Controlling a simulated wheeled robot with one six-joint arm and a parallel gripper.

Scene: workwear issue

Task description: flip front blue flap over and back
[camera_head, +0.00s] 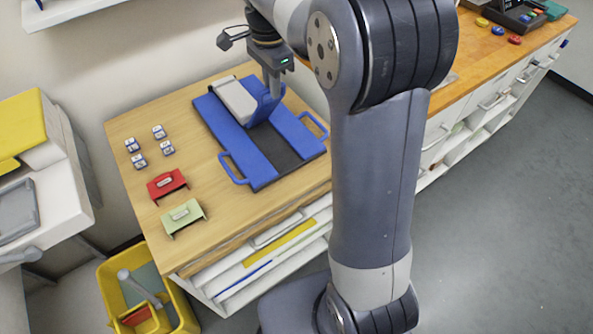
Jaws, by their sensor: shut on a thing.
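A blue folder-like board (232,142) with a dark strip along its middle and a loop handle at each end lies on the wooden table. A blue flap (264,109) stands bent up from it near the back, beside a grey-white panel (236,98). My gripper (274,89) points down at the flap's upper edge and is shut on it. The fingertips are small here, and my arm hides part of the area behind them.
Several small blue-and-white blocks (140,162), a red holder (167,184) and a pale green holder (183,217) stand on the table left of the board. A yellow bin (112,285) stands on the floor at the front left. My arm blocks the view to the right.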

